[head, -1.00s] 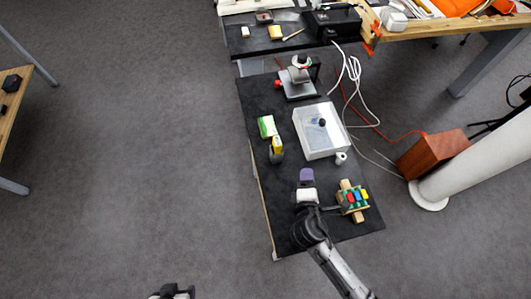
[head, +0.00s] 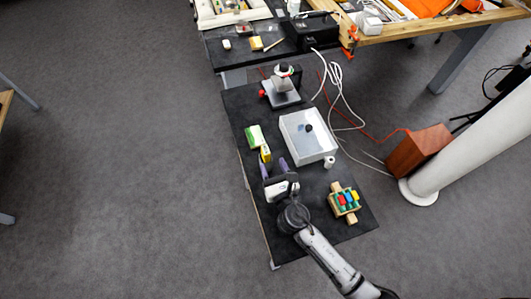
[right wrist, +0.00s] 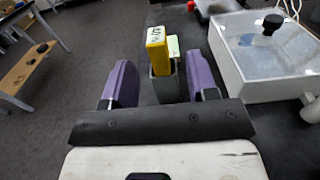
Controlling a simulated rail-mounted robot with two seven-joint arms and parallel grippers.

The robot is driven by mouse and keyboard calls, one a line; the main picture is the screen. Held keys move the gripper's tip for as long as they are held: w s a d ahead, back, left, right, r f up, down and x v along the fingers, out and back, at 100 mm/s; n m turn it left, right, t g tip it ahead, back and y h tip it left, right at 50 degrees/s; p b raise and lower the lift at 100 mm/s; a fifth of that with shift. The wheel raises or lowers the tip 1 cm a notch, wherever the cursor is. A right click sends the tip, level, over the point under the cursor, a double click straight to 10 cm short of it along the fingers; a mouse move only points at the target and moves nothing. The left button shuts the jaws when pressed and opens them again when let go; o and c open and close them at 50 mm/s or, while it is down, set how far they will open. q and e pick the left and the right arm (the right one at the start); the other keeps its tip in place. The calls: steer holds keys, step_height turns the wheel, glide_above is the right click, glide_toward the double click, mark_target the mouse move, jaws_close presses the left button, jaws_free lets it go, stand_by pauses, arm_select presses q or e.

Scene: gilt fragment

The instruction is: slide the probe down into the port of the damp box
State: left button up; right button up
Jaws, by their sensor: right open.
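The probe looks to be the yellow block with dark marks (right wrist: 157,50), standing upright in a dark grey holder (right wrist: 163,86). It also shows in the head view (head: 265,153). My right gripper (head: 277,168) is open and empty, its purple fingers apart. In the right wrist view its fingers (right wrist: 160,80) point towards the holder, which shows between them, farther off. The damp box is the white box with a clear lid and black knob (head: 308,137), right of the gripper. A short white tube (head: 329,162) at its near corner may be the port; its opening is not clear.
A green and white box (head: 254,137) stands just behind the probe. A wooden block with coloured pieces (head: 344,200) lies right of my gripper. A stand with a red knob (head: 281,90) is at the back. The black table (head: 315,187) is bare between these.

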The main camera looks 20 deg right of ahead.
mark_target(264, 146)
steer(key=shift+w+f+b, duration=0.15)
steer(key=shift+w+b, duration=0.05)
steer(key=shift+w, duration=1.85)
steer(key=shift+w+f+b, duration=0.15)
steer(key=shift+w, duration=1.9)
steer(key=shift+c, duration=0.2)
steer(key=shift+d, duration=0.1)
jaws_close()
steer(key=shift+r, duration=0.1)
